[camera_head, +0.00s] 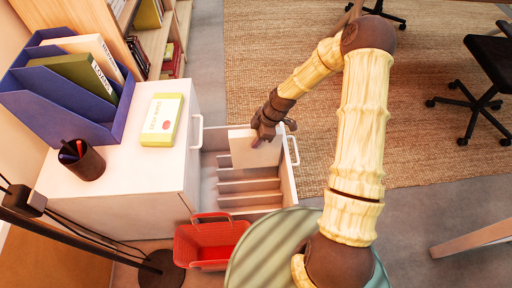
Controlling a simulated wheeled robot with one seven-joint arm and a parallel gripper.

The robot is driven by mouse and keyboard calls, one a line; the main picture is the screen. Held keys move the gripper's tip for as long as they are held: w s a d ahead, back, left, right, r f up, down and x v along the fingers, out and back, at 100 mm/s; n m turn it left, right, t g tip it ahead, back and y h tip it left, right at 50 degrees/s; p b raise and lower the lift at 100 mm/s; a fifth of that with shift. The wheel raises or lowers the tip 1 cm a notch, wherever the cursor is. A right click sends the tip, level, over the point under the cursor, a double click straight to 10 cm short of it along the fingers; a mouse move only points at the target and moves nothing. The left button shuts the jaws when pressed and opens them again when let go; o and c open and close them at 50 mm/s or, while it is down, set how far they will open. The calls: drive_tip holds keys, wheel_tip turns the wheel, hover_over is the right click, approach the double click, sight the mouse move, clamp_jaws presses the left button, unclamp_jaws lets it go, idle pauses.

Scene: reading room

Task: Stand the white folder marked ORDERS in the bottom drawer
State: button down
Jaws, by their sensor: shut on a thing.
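A white folder (250,152) is upright in my gripper (264,138), which is shut on its top edge. No marking shows on this folder from here. It is over or inside the far part of the open lower drawer (289,180); I cannot tell whether its lower edge touches the drawer floor. Several pale dividers stand in the nearer part of the drawer. Another white folder (92,47) stands in the blue file holder (45,100) on the cabinet; its spine lettering is too small to read.
The white cabinet (130,195) bears a green folder (80,72) in the holder, a yellow-green box (161,120) and a brown pen cup (88,165). A red basket (211,240) stands close to the drawer's near side. A bookshelf (165,45) is behind; rug lies right.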

sight(256, 150)
drive_tip(key=shift+f+b, duration=1.55)
drive_tip(key=shift+f, duration=0.55)
